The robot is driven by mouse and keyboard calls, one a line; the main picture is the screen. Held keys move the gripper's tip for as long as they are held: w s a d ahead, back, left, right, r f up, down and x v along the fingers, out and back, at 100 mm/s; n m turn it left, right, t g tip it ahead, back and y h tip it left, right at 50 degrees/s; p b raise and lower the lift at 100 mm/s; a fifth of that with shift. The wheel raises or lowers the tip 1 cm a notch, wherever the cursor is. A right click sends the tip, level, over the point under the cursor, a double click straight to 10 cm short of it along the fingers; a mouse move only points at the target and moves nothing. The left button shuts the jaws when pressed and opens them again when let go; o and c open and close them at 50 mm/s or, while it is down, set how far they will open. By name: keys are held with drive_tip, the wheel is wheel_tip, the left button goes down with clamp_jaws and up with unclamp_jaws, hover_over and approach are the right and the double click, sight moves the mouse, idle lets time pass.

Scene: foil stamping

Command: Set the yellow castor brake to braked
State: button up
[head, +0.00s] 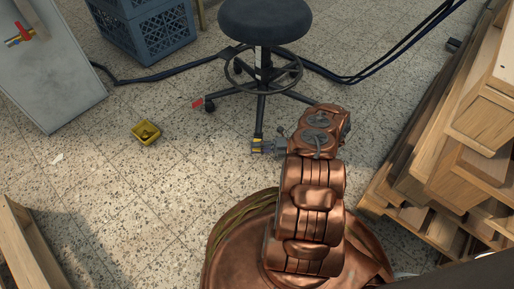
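A dark stool (265,22) with a ring footrest stands on a star base on the floor. The yellow castor brake (257,144) is a small tab at the end of the stool leg nearest me. My gripper (262,146) is right at this tab, at the left side of my copper-coloured wrist. It looks as if it touches or overlaps the tab, but I cannot tell contact. The fingers are small and partly merged with the castor, so their opening is unclear. The tab's tilt is also too small to read. A red castor tab (197,104) shows on the left leg.
A yellow tray (146,132) lies on the open floor to the left. Blue crates (145,35) and a grey panel with a red-handled valve (45,65) stand further left. Wooden pallets (440,180) stack at the right. Dark cables (370,75) run behind the stool.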

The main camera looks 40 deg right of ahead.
clamp_jaws()
idle(0.3)
idle(0.3)
drive_tip(key=shift+w+d+f+n+h, duration=0.15)
drive_tip(key=shift+f+n, duration=0.2)
drive_tip(key=shift+n, duration=0.5)
drive_tip(key=shift+a+f+n+h, duration=0.1)
drive_tip(key=shift+f+n, duration=0.2)
drive_tip(key=shift+n, duration=0.6)
drive_tip(key=shift+w+d+f+n+h, duration=0.15)
drive_tip(key=shift+f+n, duration=0.2)
drive_tip(key=shift+n, duration=0.5)
drive_tip(key=shift+s, duration=0.1)
unclamp_jaws()
drive_tip(key=shift+a, duration=0.1)
drive_tip(key=shift+s, duration=0.1)
